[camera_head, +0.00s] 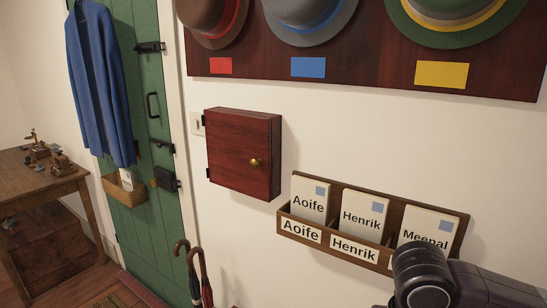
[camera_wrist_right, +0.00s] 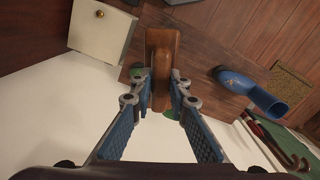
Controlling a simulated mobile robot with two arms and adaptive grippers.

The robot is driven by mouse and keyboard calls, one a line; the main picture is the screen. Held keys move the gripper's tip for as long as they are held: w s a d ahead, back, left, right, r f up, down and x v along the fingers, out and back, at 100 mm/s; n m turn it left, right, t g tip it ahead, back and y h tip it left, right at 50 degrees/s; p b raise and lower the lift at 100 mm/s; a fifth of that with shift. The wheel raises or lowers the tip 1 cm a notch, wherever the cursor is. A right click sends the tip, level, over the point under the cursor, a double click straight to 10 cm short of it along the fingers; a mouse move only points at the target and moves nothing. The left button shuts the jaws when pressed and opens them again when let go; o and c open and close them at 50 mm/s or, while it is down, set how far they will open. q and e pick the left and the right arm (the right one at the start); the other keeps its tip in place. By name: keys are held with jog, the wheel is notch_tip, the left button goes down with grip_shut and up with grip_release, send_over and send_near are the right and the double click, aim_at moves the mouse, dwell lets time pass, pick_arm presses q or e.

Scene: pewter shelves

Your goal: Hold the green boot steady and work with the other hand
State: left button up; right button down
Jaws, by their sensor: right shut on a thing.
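In the right wrist view, my right gripper (camera_wrist_right: 161,88) is shut on a brown wooden thing (camera_wrist_right: 163,48), perhaps a brush, held between its fingertips. Small green patches (camera_wrist_right: 137,71) show beside and below it; they may be parts of the green boot, but most of it is hidden and I cannot tell. A blue boot (camera_wrist_right: 250,90) lies to the right, apart from the gripper. In the head view, only a dark part of my arm shows at the lower right, and the fingers are out of frame. My left gripper is in neither view.
A letter rack (camera_head: 384,257) with named envelopes hangs near my arm. A red-brown cabinet (camera_head: 242,153) and hats on a board (camera_head: 360,75) are on the wall. Umbrellas (camera_head: 204,277) stand by the green door (camera_head: 150,215). A wooden table (camera_head: 30,185) is left. A white box (camera_wrist_right: 100,30) shows in the wrist view.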

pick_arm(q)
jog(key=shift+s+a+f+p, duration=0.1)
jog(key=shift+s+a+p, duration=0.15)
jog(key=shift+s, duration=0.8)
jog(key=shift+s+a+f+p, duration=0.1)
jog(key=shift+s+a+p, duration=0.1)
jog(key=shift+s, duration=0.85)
pick_arm(e)
jog(key=shift+s+d+r+n, duration=0.1)
jog(key=shift+d+r+n, duration=0.05)
jog(key=shift+r+n, duration=0.45)
jog(key=shift+s+d+r+n, duration=0.15)
jog(key=shift+r+n, duration=0.25)
jog(key=shift+n, duration=0.3)
jog(key=shift+w, duration=0.1)
